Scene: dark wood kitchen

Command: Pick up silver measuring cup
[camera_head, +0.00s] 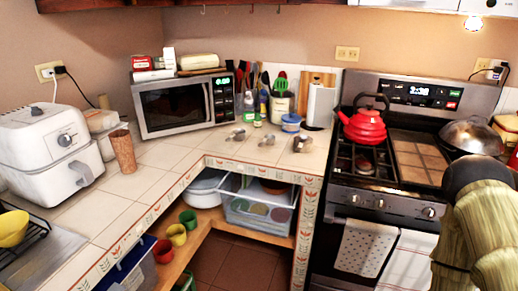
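Three small silver metal items stand on the tiled counter in front of the microwave. The left one (237,134), the middle one (267,140) and the right one (302,144) look like measuring cups, but they are too small to tell which is the measuring cup. All three are apart from each other, near the counter's inner corner. My gripper is not in view. Part of my arm shows at the lower right, in front of the stove.
A microwave (185,105), a blue-lidded jar (291,122) and a paper towel roll (320,104) stand behind the silver items. A red kettle (364,125) sits on the stove (370,195) to the right. A brown tumbler (123,151) and white air fryer (45,150) stand left.

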